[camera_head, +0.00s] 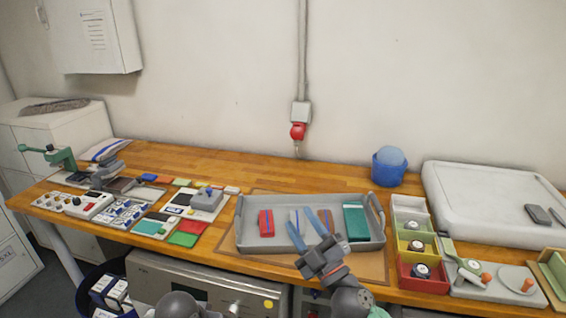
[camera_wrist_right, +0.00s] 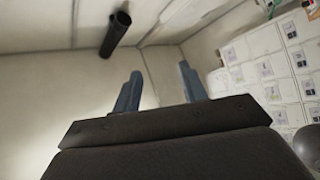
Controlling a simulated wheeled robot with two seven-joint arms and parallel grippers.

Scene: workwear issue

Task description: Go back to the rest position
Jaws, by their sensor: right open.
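My right gripper (camera_head: 299,217) reaches in from the bottom, over the front of a grey tray (camera_head: 240,228) on the wooden bench. Its two blue fingers are apart with nothing between them. In the right wrist view the gripper (camera_wrist_right: 160,80) is also open and empty, with a pale wall and ceiling beyond it. In the tray lie a red item (camera_head: 266,223), a whitish item (camera_head: 295,221), a brown and blue item (camera_head: 325,217) and a green item (camera_head: 356,222). The right gripper partly hides the tray's front. My left gripper is not in view.
Right of the tray stand small coloured bins (camera_head: 424,279), a blue container (camera_head: 388,170) and a large pale case (camera_head: 490,205). Left are colour swatches and small parts (camera_head: 125,212) and a green press (camera_head: 62,157). Bare bench (camera_head: 285,172) shows behind the tray.

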